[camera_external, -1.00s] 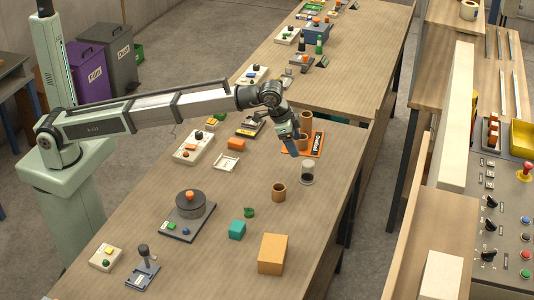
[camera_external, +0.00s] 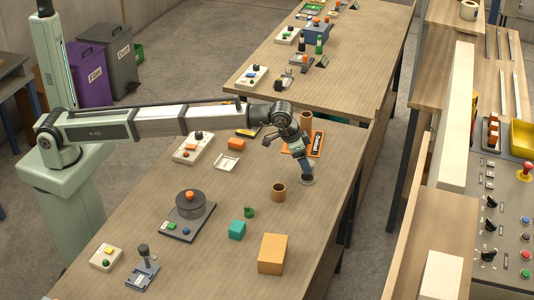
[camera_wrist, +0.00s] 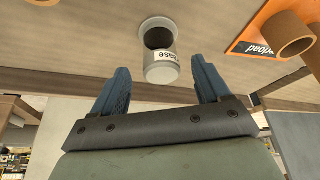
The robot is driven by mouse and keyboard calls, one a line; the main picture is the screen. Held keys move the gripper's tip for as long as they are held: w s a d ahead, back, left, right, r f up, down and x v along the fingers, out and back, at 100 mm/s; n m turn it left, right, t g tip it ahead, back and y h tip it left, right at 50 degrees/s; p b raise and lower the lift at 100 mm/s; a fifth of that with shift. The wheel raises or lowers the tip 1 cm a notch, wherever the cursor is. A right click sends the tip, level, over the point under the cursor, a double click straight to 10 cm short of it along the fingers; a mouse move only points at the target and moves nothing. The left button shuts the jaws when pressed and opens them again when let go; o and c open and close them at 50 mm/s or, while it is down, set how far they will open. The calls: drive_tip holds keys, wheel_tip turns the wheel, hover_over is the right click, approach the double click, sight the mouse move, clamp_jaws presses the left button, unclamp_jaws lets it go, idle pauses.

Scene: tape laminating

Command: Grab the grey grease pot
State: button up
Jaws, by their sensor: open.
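The grey grease pot (camera_wrist: 162,73) shows in the wrist view as a short cylinder with a dark top and a white label whose visible letters read "ease". In the external view the pot (camera_external: 308,181) stands near the table's right edge, mostly hidden behind my gripper. My gripper (camera_external: 306,168) is at the pot, its fingers pointing down. In the wrist view my gripper (camera_wrist: 161,66) has its two blue fingers apart, with the pot showing between the tips and a gap on each side. I cannot tell whether the fingers reach down around it.
A brown tube (camera_external: 278,193) stands close by in front. An orange labelled board (camera_external: 316,144) with brown tubes lies behind; it also shows in the wrist view (camera_wrist: 262,30).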

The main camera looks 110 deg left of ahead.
drive_tip(key=shift+x, duration=2.7)
drive_tip(key=shift+s, duration=0.15)
drive_tip(key=c, duration=1.1)
